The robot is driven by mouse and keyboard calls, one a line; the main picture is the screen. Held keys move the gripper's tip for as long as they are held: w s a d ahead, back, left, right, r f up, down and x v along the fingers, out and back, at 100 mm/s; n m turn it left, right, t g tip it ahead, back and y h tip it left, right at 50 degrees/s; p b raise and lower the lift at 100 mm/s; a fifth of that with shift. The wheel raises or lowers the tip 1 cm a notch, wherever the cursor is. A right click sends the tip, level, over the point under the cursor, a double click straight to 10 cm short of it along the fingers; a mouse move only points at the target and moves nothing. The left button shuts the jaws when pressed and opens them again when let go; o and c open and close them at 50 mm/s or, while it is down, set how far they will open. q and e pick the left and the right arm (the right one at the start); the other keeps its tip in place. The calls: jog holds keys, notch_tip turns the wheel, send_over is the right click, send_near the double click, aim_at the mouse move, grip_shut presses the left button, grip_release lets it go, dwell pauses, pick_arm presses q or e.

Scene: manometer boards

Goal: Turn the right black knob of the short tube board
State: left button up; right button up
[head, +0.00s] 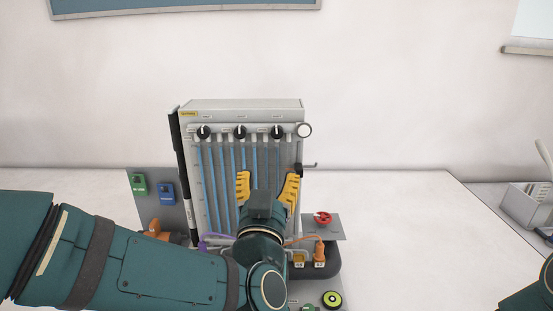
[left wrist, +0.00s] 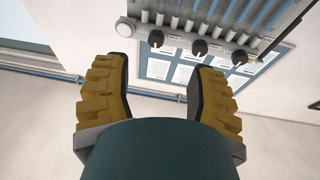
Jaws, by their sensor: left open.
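The tube board (head: 250,104) stands upright on the table, with blue-filled vertical tubes and a row of three black knobs near its top. The right black knob (head: 277,132) is beside a round white disc (head: 304,130). In the left wrist view this knob (left wrist: 156,38) is the one nearest the white disc (left wrist: 125,28), as the row appears reversed there. My left gripper (head: 267,188) is open and empty, its yellow fingers raised in front of the tubes, below the right knob and apart from it. Its fingers (left wrist: 160,98) also show in the left wrist view. My right gripper is out of view.
The middle knob (head: 240,132) and left knob (head: 204,132) share the row. A side panel with green (head: 139,184) and blue (head: 167,193) parts stands at left. A red valve wheel (head: 323,217) is at lower right. The table (head: 400,220) right of the board is clear.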

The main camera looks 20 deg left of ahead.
aim_at(277, 133)
pick_arm(q)
jog(key=shift+m+t+y, duration=0.3)
jog(key=shift+m+t, duration=0.3)
jog(key=shift+m, duration=0.1)
jog(key=p+x, duration=0.1)
jog(key=x, duration=0.3)
jog(key=p+x, duration=0.1)
jog(key=x, duration=0.3)
jog(key=p+x, duration=0.1)
jog(key=x, duration=0.3)
jog(key=shift+w+d, duration=0.15)
jog(key=shift+d, duration=0.2)
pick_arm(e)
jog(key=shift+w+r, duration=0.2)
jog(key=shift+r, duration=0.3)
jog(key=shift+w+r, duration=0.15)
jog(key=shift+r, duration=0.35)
pick_arm(q)
jog(key=shift+r, duration=0.1)
grip_shut()
